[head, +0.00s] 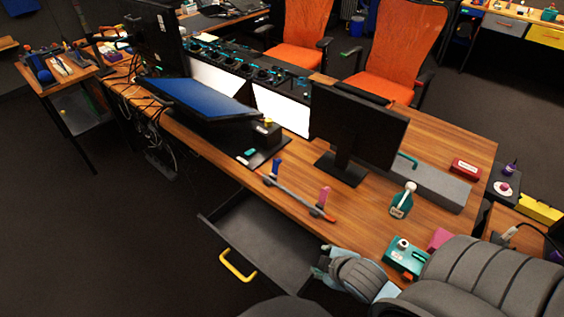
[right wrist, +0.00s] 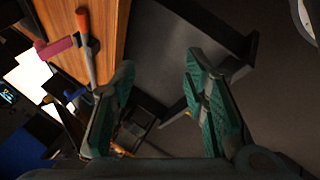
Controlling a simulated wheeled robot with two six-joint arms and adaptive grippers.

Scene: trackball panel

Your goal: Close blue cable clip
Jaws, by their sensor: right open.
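The blue cable clip (head: 276,166) stands upright on the front edge of the wooden desk, near the left end of a grey cable (head: 297,194) with orange ends. A similar pink clip (head: 323,196) stands farther right along the cable; it also shows in the right wrist view (right wrist: 56,46). My right gripper (head: 322,262) is in front of the desk edge, to the right of and nearer than both clips. In the right wrist view its teal fingers (right wrist: 160,75) are spread apart with nothing between them. My left gripper is not in view.
An open grey drawer (head: 262,240) with a yellow handle (head: 238,266) juts out below the clips. A monitor (head: 357,130) stands behind the cable. A tilted blue screen (head: 205,97) is to the left.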

